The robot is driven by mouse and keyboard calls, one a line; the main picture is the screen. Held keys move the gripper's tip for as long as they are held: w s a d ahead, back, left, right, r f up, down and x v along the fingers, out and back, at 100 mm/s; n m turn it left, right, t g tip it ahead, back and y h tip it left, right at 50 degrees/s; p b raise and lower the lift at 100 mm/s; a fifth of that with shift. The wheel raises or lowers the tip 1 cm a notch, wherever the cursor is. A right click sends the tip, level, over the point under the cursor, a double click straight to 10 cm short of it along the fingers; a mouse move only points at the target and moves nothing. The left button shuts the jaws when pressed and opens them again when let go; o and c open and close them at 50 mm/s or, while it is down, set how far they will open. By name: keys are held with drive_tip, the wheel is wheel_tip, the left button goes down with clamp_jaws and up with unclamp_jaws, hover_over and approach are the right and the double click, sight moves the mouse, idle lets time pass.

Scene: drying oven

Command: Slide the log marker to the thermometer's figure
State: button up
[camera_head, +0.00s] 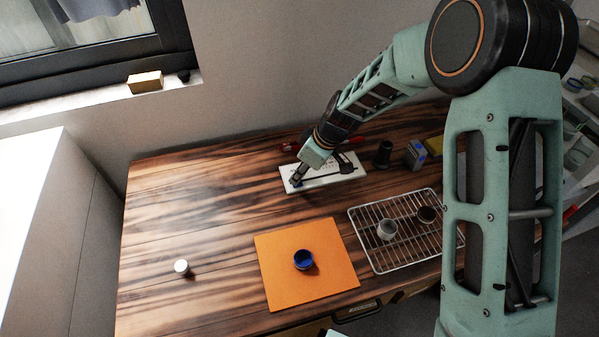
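A white log board (345,173) lies on the wooden table towards the back, with a dark line or slot along it and small dark print that is too small to read. My gripper (297,179) reaches down over the left end of the board.
A black cylinder (383,154), a grey box with a blue patch (415,154) and a yellow block (434,146) stand right of the board. A wire rack (366,227) holds two cups. An orange mat (276,279) bears a blue cup. A white cup (181,267) stands front left. The table's left is mostly clear.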

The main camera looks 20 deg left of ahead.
clamp_jaws()
drive_tip(key=w+d+b, duration=0.1)
drive_tip(key=w+d, duration=0.2)
drive_tip(key=d, duration=0.1)
drive_tip(key=w+d+b, duration=0.2)
drive_tip(key=w+d, duration=0.2)
drive_tip(key=d, duration=0.1)
drive_tip(key=w+d+b, duration=0.1)
drive_tip(key=w+d, duration=0.3)
drive_tip(key=shift+w+d+b, duration=0.1)
drive_tip(key=shift+d+b, duration=0.1)
drive_tip(key=shift+b, duration=0.15)
drive_tip(key=shift+o, duration=2.2)
unclamp_jaws()
drive_tip(key=shift+d, duration=0.1)
drive_tip(key=shift+o, duration=0.4)
